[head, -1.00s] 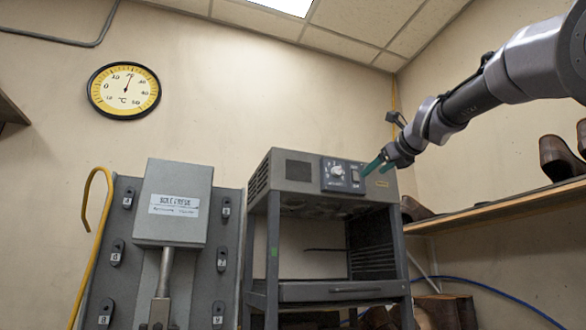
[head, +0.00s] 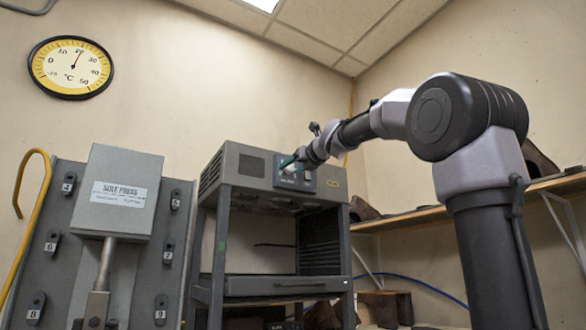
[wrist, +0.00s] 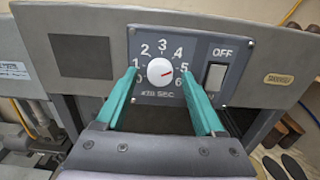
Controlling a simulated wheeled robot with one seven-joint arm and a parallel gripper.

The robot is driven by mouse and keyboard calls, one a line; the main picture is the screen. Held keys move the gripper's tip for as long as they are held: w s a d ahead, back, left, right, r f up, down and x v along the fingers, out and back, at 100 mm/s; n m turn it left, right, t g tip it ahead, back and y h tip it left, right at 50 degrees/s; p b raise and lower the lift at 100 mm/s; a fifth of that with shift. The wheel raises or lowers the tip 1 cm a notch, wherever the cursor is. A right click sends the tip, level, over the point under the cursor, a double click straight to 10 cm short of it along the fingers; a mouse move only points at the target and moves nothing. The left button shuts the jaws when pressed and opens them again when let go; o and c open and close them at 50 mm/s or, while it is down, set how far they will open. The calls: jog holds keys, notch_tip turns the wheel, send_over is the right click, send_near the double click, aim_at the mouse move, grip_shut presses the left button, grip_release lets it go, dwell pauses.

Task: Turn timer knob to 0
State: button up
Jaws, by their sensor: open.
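The timer knob (wrist: 160,71) is a round white dial on the dark control panel (wrist: 228,42). My gripper (wrist: 159,74) is open, with one teal finger on each side of the knob and a gap on both sides. The fingers partly cover the dial's surroundings near 1, 0, 5 and 6. In the head view, my gripper (head: 291,162) is at the panel on the front of the grey machine (head: 245,165), hiding most of the knob.
An OFF switch (wrist: 215,76) is right of the dial, close to the right finger. The sole press (head: 120,190) and a yellow hose (head: 45,190) are at left. A wooden shelf (head: 400,215) with shoes runs along the right wall.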

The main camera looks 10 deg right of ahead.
jog(key=shift+w, duration=0.1)
grip_shut()
